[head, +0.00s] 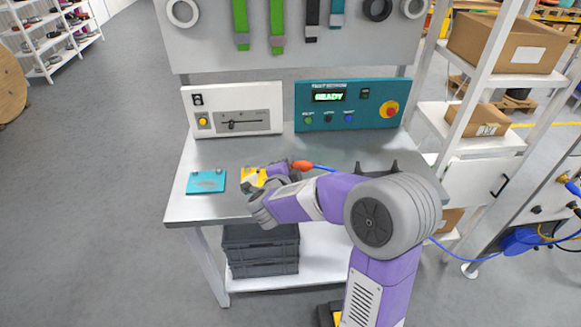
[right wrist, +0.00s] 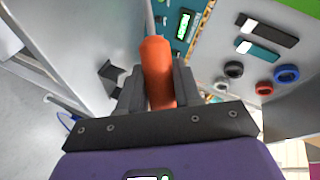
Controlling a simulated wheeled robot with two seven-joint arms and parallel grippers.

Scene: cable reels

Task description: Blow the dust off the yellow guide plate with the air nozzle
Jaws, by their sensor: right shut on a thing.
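The yellow guide plate (head: 253,178) lies on the workbench and is partly covered by my right wrist; I cannot make out dust on it. The air nozzle has an orange body (head: 303,165), with a blue hose running off to the right. My right gripper (head: 293,168) is shut on the nozzle, to the right of the yellow plate and over the bench. In the right wrist view the orange nozzle (right wrist: 157,72) sits between the two dark fingers, with a grey tube beyond it. My left gripper is not in view.
A teal plate (head: 206,181) with a grey patch lies at the bench's left. A white panel (head: 232,108) and a teal test console (head: 346,105) reading READY stand behind. A dark bracket (head: 377,168) is at the right. The bench's front left (head: 195,208) is clear.

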